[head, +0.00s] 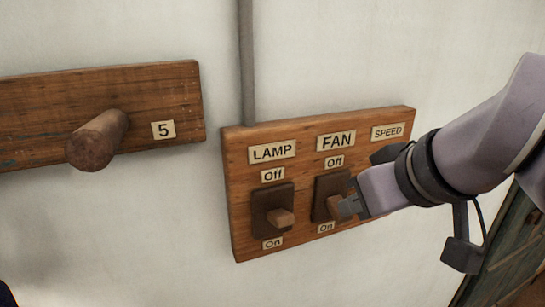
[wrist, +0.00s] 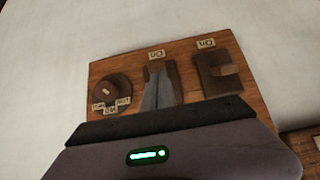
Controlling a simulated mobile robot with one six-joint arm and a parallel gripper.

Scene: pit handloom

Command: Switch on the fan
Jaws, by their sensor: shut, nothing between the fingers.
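The fan switch (head: 326,190) is a dark plate with a small wooden lever (head: 335,207), between "Off" above and "On" below, under the FAN label (head: 336,141). The lever stands low on its plate; its exact tilt is hard to tell. My gripper (head: 351,204) is shut and empty, its tips at the right side of the lever, touching or very close. In the wrist view, the grey fingers (wrist: 158,78) cover most of the fan switch (wrist: 172,73), so its lever is hidden there.
The wooden board (head: 240,190) also carries the lamp switch (head: 268,195) just left of the fan switch. A round speed knob (wrist: 108,90) shows in the wrist view. A wooden rail (head: 50,105) with a thick peg (head: 97,140) is farther left. A grey conduit (head: 246,60) runs up the wall.

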